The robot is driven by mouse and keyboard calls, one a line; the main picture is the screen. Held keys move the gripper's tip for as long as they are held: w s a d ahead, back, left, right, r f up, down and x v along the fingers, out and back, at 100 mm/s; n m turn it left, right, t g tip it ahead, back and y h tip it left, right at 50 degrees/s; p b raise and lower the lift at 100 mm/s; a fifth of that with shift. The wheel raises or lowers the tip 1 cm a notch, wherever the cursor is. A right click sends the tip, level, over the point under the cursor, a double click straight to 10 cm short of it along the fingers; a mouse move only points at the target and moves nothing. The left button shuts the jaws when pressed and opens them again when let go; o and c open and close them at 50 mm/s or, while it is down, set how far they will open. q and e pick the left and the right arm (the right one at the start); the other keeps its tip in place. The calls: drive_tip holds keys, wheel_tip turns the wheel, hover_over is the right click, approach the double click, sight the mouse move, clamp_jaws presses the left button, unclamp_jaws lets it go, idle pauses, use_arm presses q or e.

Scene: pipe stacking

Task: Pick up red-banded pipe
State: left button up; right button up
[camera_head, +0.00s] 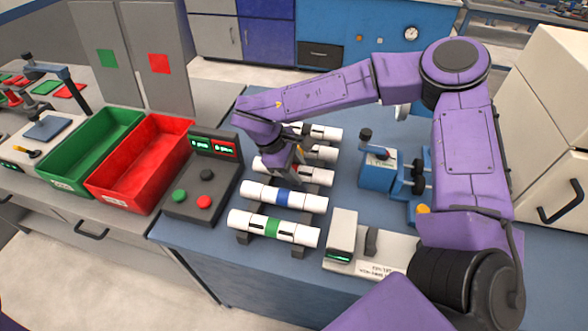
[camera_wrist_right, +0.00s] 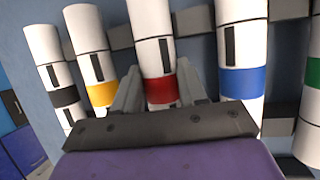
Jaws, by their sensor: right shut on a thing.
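The red-banded pipe (camera_head: 318,176) is white and lies in a row of pipes on the blue-topped bench, in the middle of the head view. My right gripper (camera_head: 291,166) reaches down over its middle and hides part of the band. In the right wrist view the red-banded pipe (camera_wrist_right: 150,42) stands between the two fingers of my right gripper (camera_wrist_right: 161,82), one finger on each side of the red band. The gripper is shut on the pipe. I cannot tell whether the pipe is clear of its supports. My left gripper is not in view.
A blue-banded pipe (camera_head: 310,202) and a green-banded pipe (camera_head: 245,221) lie nearer. Yellow-banded (camera_wrist_right: 88,45) and black-banded (camera_wrist_right: 48,50) pipes lie on the other side. A button box (camera_head: 190,203), red bin (camera_head: 150,150) and green bin (camera_head: 80,160) stand left. A blue device (camera_head: 378,172) stands right.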

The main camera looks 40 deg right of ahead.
sight(300, 167)
drive_tip(key=shift+r, duration=0.3)
wheel_tip(300, 167, up, 3)
drive_tip(key=shift+a+f, duration=0.1)
drive_tip(key=shift+a, duration=0.05)
drive_tip(key=s+a+r+b, duration=0.4)
drive_tip(key=s+a+r, duration=0.4)
drive_tip(key=a, duration=0.3)
drive_tip(key=shift+s+r+b, duration=0.25)
drive_tip(key=shift+r+b, duration=0.05)
drive_tip(key=shift+r, duration=0.5)
